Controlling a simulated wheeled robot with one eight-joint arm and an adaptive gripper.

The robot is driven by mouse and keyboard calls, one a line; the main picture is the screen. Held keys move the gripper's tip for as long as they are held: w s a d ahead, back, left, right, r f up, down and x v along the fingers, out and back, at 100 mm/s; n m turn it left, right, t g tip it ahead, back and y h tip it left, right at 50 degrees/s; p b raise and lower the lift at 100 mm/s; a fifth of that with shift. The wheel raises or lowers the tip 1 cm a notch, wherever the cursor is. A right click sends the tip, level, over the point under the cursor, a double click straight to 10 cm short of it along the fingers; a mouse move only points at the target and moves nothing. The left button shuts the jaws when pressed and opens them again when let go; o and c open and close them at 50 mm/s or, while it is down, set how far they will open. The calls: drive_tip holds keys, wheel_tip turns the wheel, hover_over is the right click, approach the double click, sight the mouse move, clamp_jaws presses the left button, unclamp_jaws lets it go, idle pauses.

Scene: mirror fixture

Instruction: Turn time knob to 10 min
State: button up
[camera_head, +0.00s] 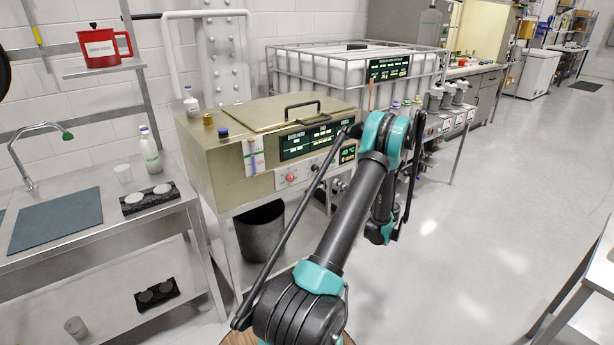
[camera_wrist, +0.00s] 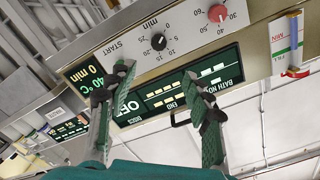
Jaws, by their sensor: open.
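The time knob (camera_wrist: 158,41) is a small black dial on the front panel of a brass-coloured bath (camera_head: 215,165), with 5, 10, 15, 20 and "min" printed around it. The panel appears upside down in the wrist view. The knob's pointer is too small to read. A green display (camera_wrist: 85,80) beside it reads 0 min and 40 °C. My gripper (camera_wrist: 157,73) is open and empty, its two green fingers spread before the panel. The knob lies beyond the fingertips, roughly between them across the picture, with no contact visible.
A red knob (camera_wrist: 217,13) with a temperature scale sits beside the time knob. A wider green display (camera_wrist: 180,95) lies behind the fingers. A thermometer-like level tube (camera_wrist: 293,45) stands at the panel's side. A dark bin (camera_head: 259,232) stands under the bath.

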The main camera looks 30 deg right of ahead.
sight(317, 170)
drive_tip(key=w, duration=1.1)
drive_tip(key=w+a, duration=0.1)
drive_tip(key=w, duration=0.4)
drive_tip(key=shift+w+a+f, duration=0.1)
drive_tip(key=shift+w+f, duration=0.1)
drive_tip(key=shift+w, duration=0.2)
drive_tip(key=shift+c, duration=0.3)
drive_tip(key=c, duration=1.1)
